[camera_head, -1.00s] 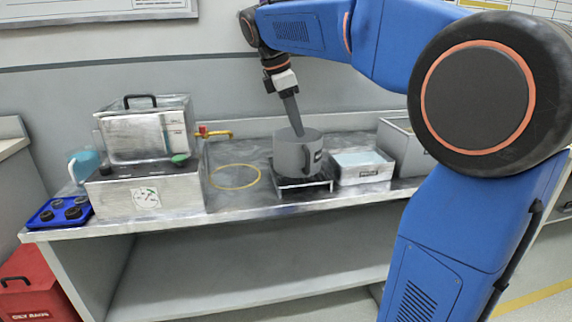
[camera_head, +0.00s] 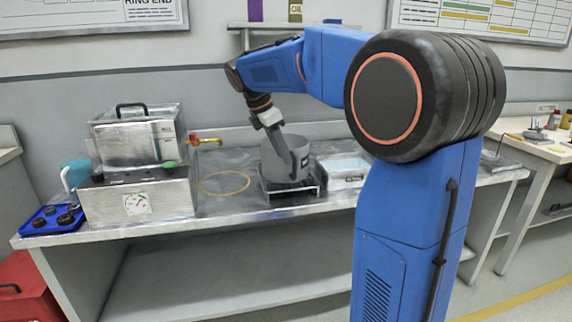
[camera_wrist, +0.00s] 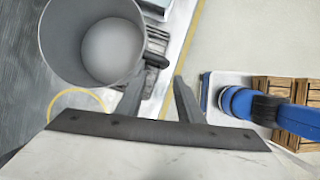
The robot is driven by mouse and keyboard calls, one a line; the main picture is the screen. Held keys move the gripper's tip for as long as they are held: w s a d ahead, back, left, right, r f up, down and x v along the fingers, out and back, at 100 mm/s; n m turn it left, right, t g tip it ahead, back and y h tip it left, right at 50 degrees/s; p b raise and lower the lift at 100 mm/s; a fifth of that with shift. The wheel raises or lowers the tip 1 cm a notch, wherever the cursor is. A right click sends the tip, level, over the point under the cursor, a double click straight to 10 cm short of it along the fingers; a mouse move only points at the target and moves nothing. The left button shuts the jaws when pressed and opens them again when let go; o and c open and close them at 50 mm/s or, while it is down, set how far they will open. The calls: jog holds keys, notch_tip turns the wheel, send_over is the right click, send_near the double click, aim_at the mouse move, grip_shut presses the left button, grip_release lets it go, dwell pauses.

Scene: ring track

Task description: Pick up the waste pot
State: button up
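The waste pot (camera_head: 274,165) is a grey, open-topped pot standing upright on a black stand (camera_head: 290,198) on the bench. Its side handle shows near its right front in the head view. My gripper (camera_head: 293,160) reaches down over the pot's near side and covers part of it. In the wrist view the empty pot (camera_wrist: 60,45) is at upper left with its dark handle on its right. My gripper (camera_wrist: 160,80) is open there, its two fingers apart and pointing towards the handle. Nothing is clearly held between them; contact with the pot cannot be told.
A metal box unit (camera_head: 138,203) with a clear-sided tank (camera_head: 130,140) stands left. A yellow ring (camera_head: 224,194) lies on the bench, with a brass tap (camera_head: 205,141) behind. A metal tray (camera_head: 345,180) is close right of the pot. A blue tray (camera_head: 50,220) sits at the left edge.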

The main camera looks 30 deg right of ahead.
aim_at(293, 179)
jog(key=shift+s+d+x, duration=0.1)
jog(key=shift+s+x, duration=0.05)
jog(key=shift+x, duration=1.05)
jog(key=shift+s+d+x, duration=0.1)
jog(key=shift+s+x, duration=0.05)
jog(key=shift+x, duration=1)
jog(key=shift+s+d+x, duration=0.1)
jog(key=shift+s+x, duration=0.05)
jog(key=shift+x, duration=1.05)
jog(key=shift+r, duration=0.15)
jog(key=shift+c, duration=0.3)
grip_shut()
